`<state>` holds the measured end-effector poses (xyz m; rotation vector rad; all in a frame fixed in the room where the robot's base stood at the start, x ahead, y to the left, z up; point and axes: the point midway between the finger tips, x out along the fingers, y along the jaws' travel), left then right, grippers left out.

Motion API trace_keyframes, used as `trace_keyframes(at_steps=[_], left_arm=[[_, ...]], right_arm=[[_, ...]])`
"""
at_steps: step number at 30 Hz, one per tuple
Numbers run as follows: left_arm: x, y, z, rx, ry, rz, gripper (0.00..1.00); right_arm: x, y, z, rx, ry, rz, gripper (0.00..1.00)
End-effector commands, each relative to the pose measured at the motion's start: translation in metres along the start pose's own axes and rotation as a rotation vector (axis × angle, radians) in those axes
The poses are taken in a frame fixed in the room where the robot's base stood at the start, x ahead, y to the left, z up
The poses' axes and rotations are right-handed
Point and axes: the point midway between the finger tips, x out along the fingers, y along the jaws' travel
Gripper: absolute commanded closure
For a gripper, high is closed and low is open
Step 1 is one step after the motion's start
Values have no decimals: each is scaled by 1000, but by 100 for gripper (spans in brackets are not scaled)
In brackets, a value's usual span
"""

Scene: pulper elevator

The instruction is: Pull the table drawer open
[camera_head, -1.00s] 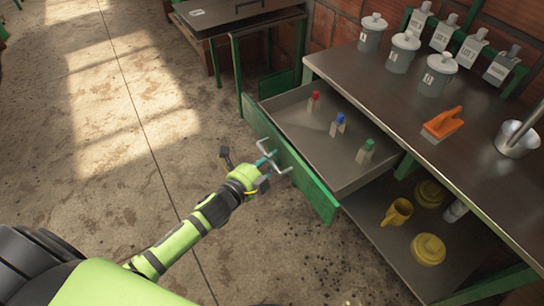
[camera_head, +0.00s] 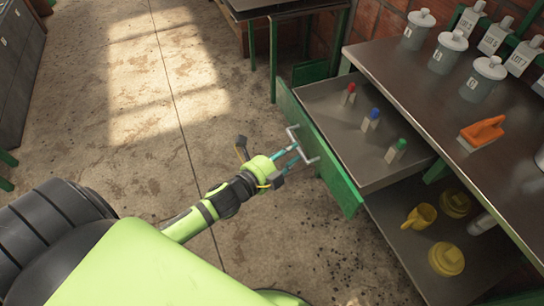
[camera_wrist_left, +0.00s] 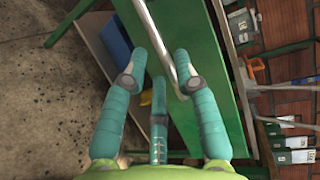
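The table drawer (camera_head: 343,183) stands well out from under the worktop, with its green front facing left. Its pale bar handle (camera_head: 304,146) is on that front; in the left wrist view the handle (camera_wrist_left: 177,48) runs along the green panel. Inside the drawer are small bottles with a red cap (camera_head: 348,94), a blue cap (camera_head: 371,120) and a green cap (camera_head: 396,150). My left gripper (camera_head: 295,154) is at the handle, its teal fingers spread apart. In the left wrist view the gripper (camera_wrist_left: 160,56) has one finger overlapping the handle; contact is unclear. My right gripper is out of view.
The worktop (camera_head: 430,105) carries grey lidded canisters (camera_head: 450,54) and an orange-handled brush (camera_head: 482,132). Yellow items (camera_head: 446,258) sit on the lower shelf (camera_head: 400,240). Another table (camera_head: 270,8) stands at the back. The concrete floor left of the drawer is clear.

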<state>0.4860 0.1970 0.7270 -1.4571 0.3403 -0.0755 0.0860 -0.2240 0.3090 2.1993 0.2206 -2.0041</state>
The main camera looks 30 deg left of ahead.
Motion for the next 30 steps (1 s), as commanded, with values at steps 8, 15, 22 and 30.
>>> trace_keyframes(at_steps=[8,15,22,30], left_arm=[[-55,1,0,-1,1,3,70],[-78,0,0,1,1,0,70],[-81,0,0,1,1,-1,70],[-80,0,0,1,1,0,70]], right_arm=[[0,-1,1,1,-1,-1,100],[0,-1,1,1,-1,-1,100],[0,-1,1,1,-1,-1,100],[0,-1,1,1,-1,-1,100]])
